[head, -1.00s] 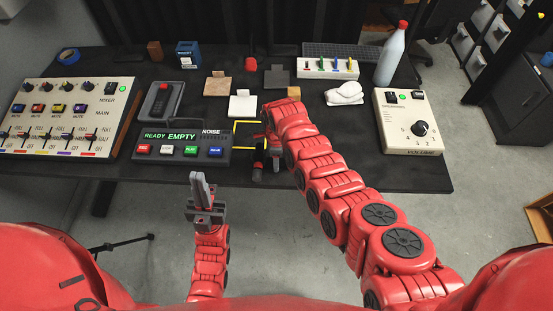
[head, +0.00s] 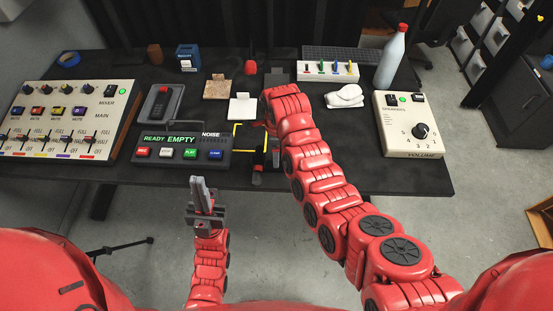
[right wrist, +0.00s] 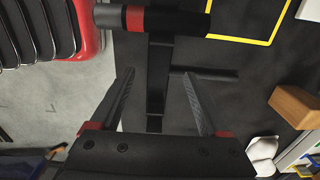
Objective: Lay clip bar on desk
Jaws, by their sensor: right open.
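A dark bar with red bands and a grey end (right wrist: 180,22), which looks like the clip bar, crosses the top of the right wrist view. A black upright strip (right wrist: 158,85) runs from it down between my fingers. My right gripper (right wrist: 158,100) is open, its fingers apart on both sides of this strip without visible grip. In the head view the bar (head: 257,176) shows only partly at the desk's front edge, beside my right arm. My left gripper (head: 203,188) is empty in front of the desk; its fingers look close together, their gap unclear.
The black desk (head: 330,170) has a yellow outline (head: 236,135) near the bar. A noise panel (head: 180,150) stands left of it, a mixer (head: 60,115) farther left. A volume box (head: 408,125) and bottle (head: 391,60) stand right. A wooden block (right wrist: 297,106) lies nearby.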

